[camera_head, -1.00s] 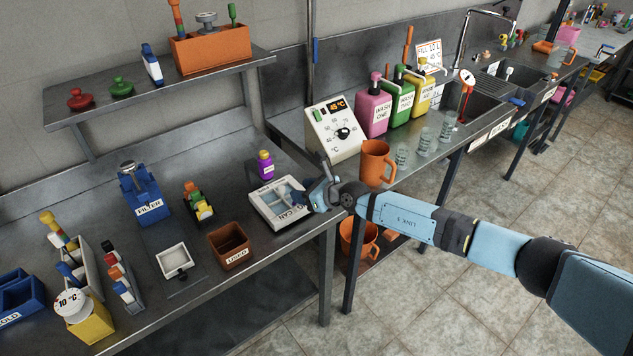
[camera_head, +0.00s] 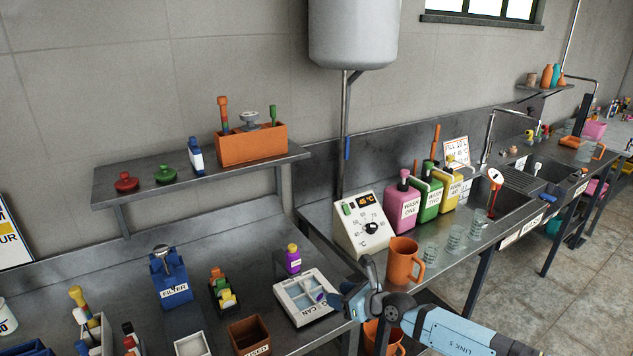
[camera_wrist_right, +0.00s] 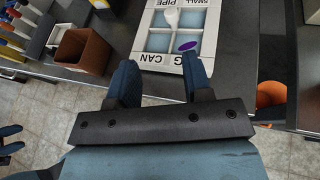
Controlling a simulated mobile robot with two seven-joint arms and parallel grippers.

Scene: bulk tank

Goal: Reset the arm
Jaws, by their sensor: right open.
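My right gripper (camera_head: 352,285) is at the right edge of the white divided tray (camera_head: 296,318) on the near bench. In the right wrist view the gripper (camera_wrist_right: 158,62) has its two blue fingers apart with nothing between them, over the near edge of the tray (camera_wrist_right: 158,58) labelled "CAN" and "PIPE". A purple oval (camera_wrist_right: 187,46) and a small white piece (camera_wrist_right: 171,17) show in the tray. Blue and dark parts at that view's left edge look like my left gripper (camera_wrist_right: 10,138), cut off; its jaws are unclear.
An orange jug (camera_head: 403,262) stands close behind the right gripper, near several clear glasses. A temperature box (camera_head: 362,225) and a purple bottle (camera_head: 293,260) are nearby. A brown bin (camera_head: 249,335) is left of the tray. An orange bucket (camera_head: 383,338) is below the bench.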

